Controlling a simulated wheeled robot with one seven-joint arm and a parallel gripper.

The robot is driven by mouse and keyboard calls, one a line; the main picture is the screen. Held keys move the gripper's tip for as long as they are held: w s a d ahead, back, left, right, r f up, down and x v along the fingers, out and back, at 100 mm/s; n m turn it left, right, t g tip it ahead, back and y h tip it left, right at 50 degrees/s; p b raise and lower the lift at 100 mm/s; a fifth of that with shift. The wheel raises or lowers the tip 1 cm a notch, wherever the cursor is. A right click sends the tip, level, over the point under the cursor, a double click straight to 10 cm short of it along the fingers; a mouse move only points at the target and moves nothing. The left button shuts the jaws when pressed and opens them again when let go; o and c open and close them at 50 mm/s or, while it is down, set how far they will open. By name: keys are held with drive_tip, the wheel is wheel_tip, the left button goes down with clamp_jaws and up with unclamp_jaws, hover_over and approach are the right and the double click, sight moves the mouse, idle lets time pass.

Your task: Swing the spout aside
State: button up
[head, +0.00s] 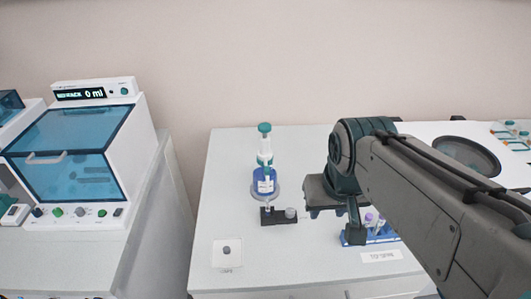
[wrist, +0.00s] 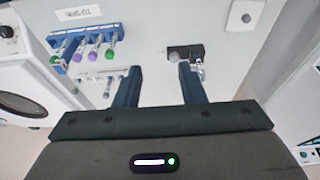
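A dispenser bottle (head: 264,182) with blue contents, a white neck and a teal cap (head: 264,128) stands upright on the white bench. It is beside a small black block with a grey knob (head: 279,216). The spout is too small to make out in the head view. My gripper (wrist: 159,70) is open, with nothing visible between its two dark blue fingers. In the head view it is to the right of the bottle and apart from it. The wrist view shows the black block (wrist: 185,52) beyond the right fingertip, which partly hides a small clear or metallic part.
A blue rack (head: 372,236) of capped tubes stands below my arm, with a label (head: 381,256) in front. A small white pad (head: 227,252) lies front left. A white machine with a blue window (head: 68,150) stands left. The bench is clear left of the bottle.

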drive_tip(key=w+a+r+g+b, duration=0.1)
drive_tip(key=w+a+r, duration=0.1)
drive_tip(key=w, duration=0.4)
drive_tip(key=w+a+r+g+b, duration=0.1)
drive_tip(key=w+a+r, duration=0.15)
drive_tip(key=w, duration=0.25)
drive_tip(key=g+b, duration=0.1)
drive_tip(key=b, duration=0.2)
approach(267, 168)
wheel_tip(267, 168, down, 8)
drive_tip(key=shift+w+f, duration=0.1)
drive_tip(key=shift+f, duration=0.05)
drive_tip(key=shift+c, duration=0.3)
drive_tip(key=shift+d, duration=0.1)
clamp_jaws()
